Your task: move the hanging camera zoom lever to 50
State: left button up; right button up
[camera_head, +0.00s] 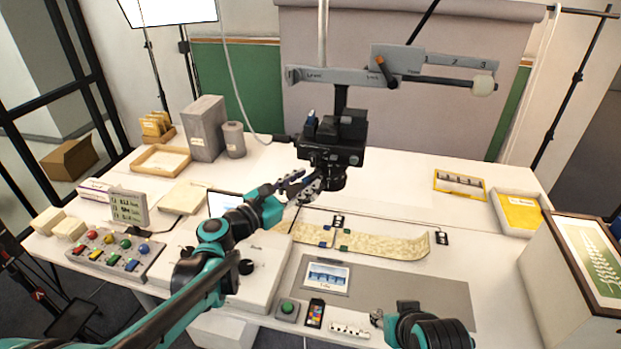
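The hanging camera (333,140) is a black body with a lens pointing down. It hangs over the table from a grey horizontal arm (335,76). A small orange-tipped lever (385,70) stands on that arm. I cannot tell a zoom lever or a reading of 50 on the camera at this size. My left gripper (303,187) is at the camera's lower left, close by the lens. Its fingers look apart, with nothing seen between them; whether it touches the camera is unclear. My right gripper (380,318) is low at the front edge, its fingers mostly hidden.
A patterned strip (385,245) and a grey mat (420,290) with a picture card (327,275) lie below the camera. A button panel (115,252) is at left, a grey box (204,128) behind. A yellow tray (520,212) and framed plant picture (595,260) are at right.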

aim_at(312, 176)
pick_arm(q)
jog(key=shift+x, duration=1.3)
grip_shut()
